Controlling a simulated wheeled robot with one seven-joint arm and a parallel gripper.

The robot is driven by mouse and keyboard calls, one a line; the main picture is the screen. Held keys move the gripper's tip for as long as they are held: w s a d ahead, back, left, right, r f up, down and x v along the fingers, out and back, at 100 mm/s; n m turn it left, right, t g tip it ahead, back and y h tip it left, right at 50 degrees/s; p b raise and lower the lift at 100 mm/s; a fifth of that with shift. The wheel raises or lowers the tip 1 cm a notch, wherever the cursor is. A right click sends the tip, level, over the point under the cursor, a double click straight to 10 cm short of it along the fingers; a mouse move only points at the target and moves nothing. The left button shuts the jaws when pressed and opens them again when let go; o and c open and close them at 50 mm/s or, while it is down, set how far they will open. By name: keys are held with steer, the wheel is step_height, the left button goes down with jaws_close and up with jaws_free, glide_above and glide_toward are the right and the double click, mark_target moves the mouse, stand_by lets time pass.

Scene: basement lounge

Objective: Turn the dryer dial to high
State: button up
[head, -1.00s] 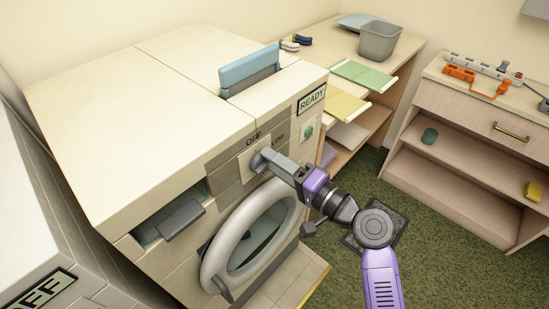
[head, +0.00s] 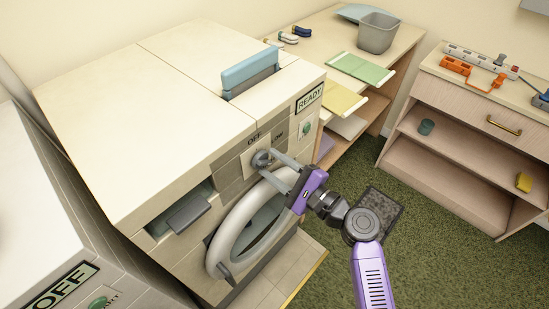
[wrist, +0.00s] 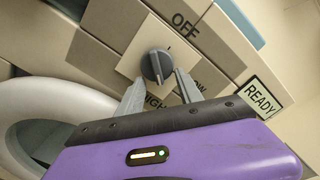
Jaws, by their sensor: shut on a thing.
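The dryer dial (head: 262,158) is a dark grey knob on a pale square plate on the dryer (head: 165,125)'s front panel. It also shows in the wrist view (wrist: 157,66), with OFF above right of it and LOW to its lower right. HIGH lies below it, partly covered by my fingers. The knob's ridge runs roughly up and down in that view; I cannot tell which mark its pointer end faces. My gripper (head: 276,168) is at the dial, its two grey fingers on either side of the knob. In the wrist view my gripper (wrist: 158,88) partly hides the plate.
The round dryer door (head: 232,238) is just below the dial, close to my gripper. A READY sign (head: 309,97) is on the panel to the right. Another machine with an OFF sign (head: 60,287) stands at lower left. Green carpet (head: 430,240) lies open at right.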

steer(key=m+p, duration=0.1)
steer(key=m, duration=0.1)
steer(key=m+p, duration=0.1)
steer(key=m, duration=0.1)
steer(key=m+p, duration=0.1)
steer(key=m, duration=0.1)
steer(key=shift+s+a+f, duration=0.25)
steer(key=shift+s+f, duration=0.1)
stand_by(0.3)
steer(key=o, duration=1.4)
steer(key=shift+c, duration=0.2)
steer(key=v, duration=0.7)
steer(key=shift+s+d, duration=0.25)
steer(key=shift+d, duration=0.1)
